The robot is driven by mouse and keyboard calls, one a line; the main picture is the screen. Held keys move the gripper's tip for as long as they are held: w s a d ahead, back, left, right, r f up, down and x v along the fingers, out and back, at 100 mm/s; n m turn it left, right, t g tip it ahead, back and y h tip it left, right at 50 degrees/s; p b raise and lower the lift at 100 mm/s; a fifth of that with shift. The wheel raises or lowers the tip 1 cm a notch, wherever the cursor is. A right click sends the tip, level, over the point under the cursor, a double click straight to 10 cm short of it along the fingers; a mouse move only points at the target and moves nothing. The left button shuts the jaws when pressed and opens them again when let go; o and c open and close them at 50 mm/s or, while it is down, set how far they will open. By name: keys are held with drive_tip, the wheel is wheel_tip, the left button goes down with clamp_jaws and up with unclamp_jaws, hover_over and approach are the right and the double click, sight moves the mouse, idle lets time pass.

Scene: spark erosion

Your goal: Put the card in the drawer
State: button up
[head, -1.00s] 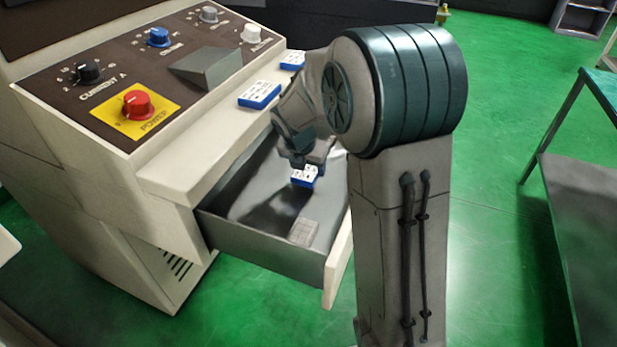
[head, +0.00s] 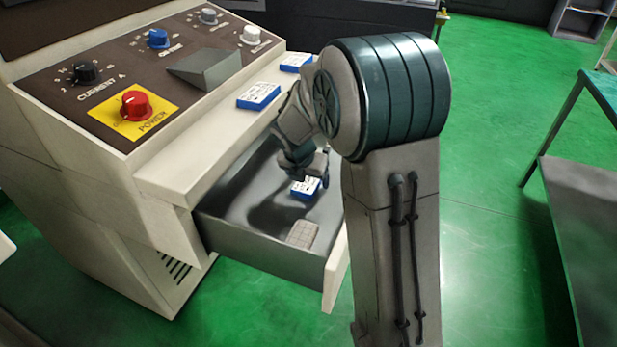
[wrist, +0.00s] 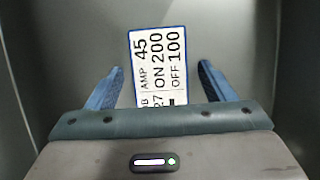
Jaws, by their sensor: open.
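A white card with blue edges (head: 304,189) is inside the open grey drawer (head: 255,241), under my gripper (head: 309,176). In the wrist view the card (wrist: 160,62), printed "AMP 45, ON 200, OFF 100", lies between the two blue fingers (wrist: 161,68), with a gap on each side. My gripper is open and inside the drawer space. The card appears to lie on the drawer floor, though its lower end is hidden by my gripper in the wrist view.
Two similar cards sit on the ledge above the drawer, one nearer (head: 258,96) and one farther (head: 296,62). The control panel (head: 150,75) has several knobs. A table (head: 590,200) stands at the right.

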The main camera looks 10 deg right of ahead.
drive_tip(key=p+v, duration=0.2)
drive_tip(key=v, duration=1)
drive_tip(key=shift+p, duration=0.3)
